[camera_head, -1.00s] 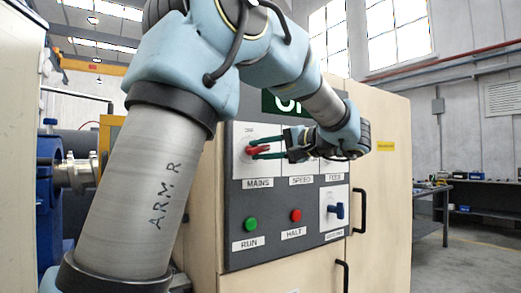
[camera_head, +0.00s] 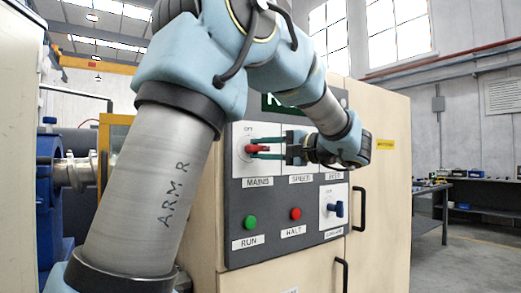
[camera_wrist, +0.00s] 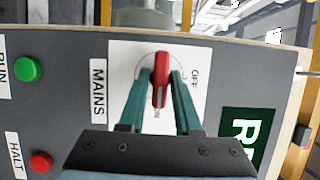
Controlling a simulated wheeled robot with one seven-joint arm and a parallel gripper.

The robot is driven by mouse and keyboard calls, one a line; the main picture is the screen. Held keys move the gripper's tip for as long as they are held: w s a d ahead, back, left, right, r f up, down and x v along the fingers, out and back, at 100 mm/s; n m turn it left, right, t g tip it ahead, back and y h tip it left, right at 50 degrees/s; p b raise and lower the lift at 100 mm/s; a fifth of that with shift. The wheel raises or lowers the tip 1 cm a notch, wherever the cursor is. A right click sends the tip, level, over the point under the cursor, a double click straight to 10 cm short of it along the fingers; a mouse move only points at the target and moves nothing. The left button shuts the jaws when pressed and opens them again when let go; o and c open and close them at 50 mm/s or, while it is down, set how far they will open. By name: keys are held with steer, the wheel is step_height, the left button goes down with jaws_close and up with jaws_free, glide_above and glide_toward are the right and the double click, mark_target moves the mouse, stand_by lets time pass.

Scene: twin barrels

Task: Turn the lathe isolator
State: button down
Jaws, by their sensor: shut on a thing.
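The lathe isolator is a red handle (camera_head: 256,148) on a white plate (camera_head: 241,167) above the MAINS label, on the grey control panel. My gripper (camera_head: 264,151) reaches in from the right, its green fingers shut on the handle. In the wrist view, the fingers (camera_wrist: 160,97) stand on both sides of the red handle (camera_wrist: 160,72). The handle lies about level in the head view, pointing right, away from the OFF mark at the top of the plate. In the wrist view, its tip is close to a small, partly hidden mark that seems to read ON.
A green RUN button (camera_head: 250,222) and red HALT button (camera_head: 295,213) sit below. My arm partly hides the green sign (camera_head: 270,103). Black door handles (camera_head: 359,209) stick out at right. A workbench (camera_head: 445,195) stands farther right.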

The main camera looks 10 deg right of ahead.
steer(key=c, duration=0.8)
jaws_free()
steer(key=b+v, duration=0.2)
steer(key=v, duration=0.8)
steer(key=shift+s+d, duration=0.25)
steer(key=shift+d, duration=0.1)
